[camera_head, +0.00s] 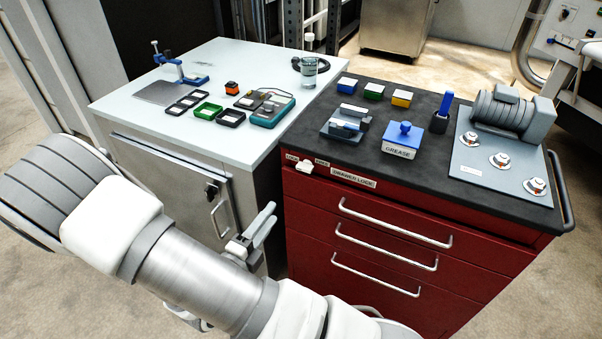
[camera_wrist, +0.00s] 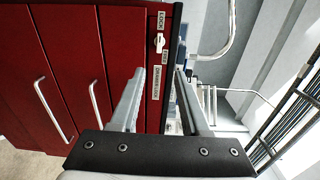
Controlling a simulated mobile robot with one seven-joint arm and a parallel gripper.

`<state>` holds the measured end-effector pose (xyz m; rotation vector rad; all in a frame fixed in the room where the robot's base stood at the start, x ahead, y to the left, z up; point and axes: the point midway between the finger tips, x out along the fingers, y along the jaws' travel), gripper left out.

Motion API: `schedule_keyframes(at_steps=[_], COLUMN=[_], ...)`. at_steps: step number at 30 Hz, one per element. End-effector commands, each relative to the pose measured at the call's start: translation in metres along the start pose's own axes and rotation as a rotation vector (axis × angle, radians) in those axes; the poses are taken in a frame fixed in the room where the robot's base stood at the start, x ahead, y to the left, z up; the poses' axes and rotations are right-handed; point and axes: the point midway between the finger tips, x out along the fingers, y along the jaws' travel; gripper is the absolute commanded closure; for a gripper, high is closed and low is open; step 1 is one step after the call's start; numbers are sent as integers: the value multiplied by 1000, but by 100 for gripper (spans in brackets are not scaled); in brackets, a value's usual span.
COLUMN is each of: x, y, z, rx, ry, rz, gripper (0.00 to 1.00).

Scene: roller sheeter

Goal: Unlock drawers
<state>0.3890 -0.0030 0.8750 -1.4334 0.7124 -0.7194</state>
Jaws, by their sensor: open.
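The red drawer cabinet (camera_head: 400,235) has three drawers with silver handles. A small white lock knob (camera_head: 305,166) sits at its upper left front, between two small labels, the left one reading LOCK. A DRAWER LOCK label (camera_head: 353,178) is to the knob's right. In the wrist view the knob (camera_wrist: 159,42) appears just beyond the fingertips, between their lines, with the LOCK label (camera_wrist: 162,20) above it. My gripper (camera_head: 268,213) is open and empty, left of the cabinet front and lower than the knob. It also shows in the wrist view (camera_wrist: 160,72). It appears apart from the knob.
A grey cabinet (camera_head: 165,185) with a pale top stands to the left, bearing trays, a meter and a glass. The black worktop (camera_head: 350,95) carries a GREASE block (camera_head: 402,140), coloured blocks, and a motor (camera_head: 510,112) on a plate. Bare floor lies in front.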

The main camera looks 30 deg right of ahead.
Motion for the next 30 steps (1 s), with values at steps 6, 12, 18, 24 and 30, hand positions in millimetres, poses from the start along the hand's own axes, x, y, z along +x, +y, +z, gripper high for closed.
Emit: schedule_keyframes(at_steps=[6, 12, 18, 24, 30], x=[20, 62, 106, 145, 167], y=[3, 3, 3, 2, 2], z=[2, 1, 2, 2, 3], rx=[-19, -17, -15, -16, -16], ry=[-10, -7, -7, -8, -11], rz=[-5, -5, -5, -5, -4], gripper=[54, 54, 54, 54, 54])
